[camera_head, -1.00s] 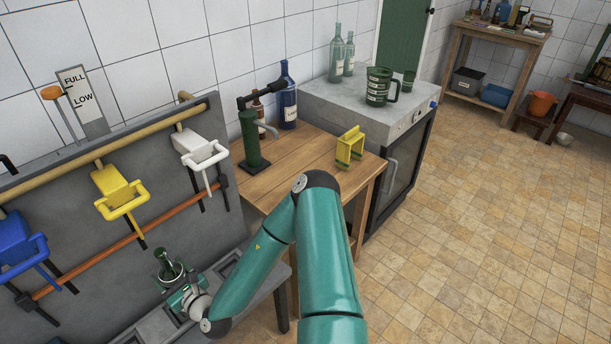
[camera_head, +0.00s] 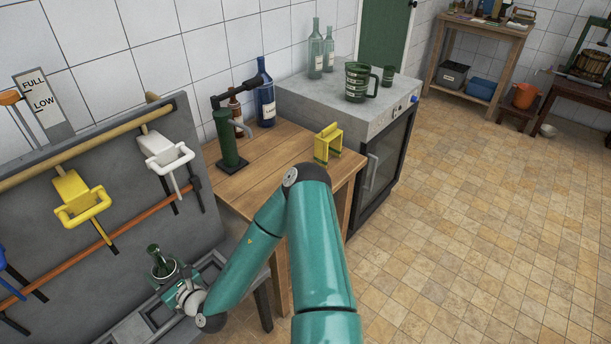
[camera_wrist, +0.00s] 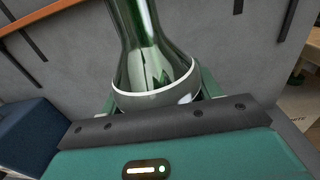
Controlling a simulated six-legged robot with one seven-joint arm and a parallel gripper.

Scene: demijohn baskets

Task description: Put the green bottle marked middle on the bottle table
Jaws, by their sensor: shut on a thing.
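A green bottle (camera_head: 155,255) stands nearly upright in my gripper (camera_head: 172,278) at the lower left of the head view. In the wrist view the bottle (camera_wrist: 140,30) fills the centre top, with a pale ring around its body. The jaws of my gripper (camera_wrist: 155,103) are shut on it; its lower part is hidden. No marking on it can be read. A wooden table (camera_head: 270,158) is to the right of the gripper. I cannot tell whether it is the bottle table.
The wooden table holds a green corking tool (camera_head: 228,140), a blue bottle (camera_head: 265,92) and a yellow stand (camera_head: 328,143). A grey cabinet (camera_head: 335,100) beyond carries clear bottles and a green jug (camera_head: 357,82). A grey panel with levers (camera_head: 80,200) rises at left. Tiled floor at right is clear.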

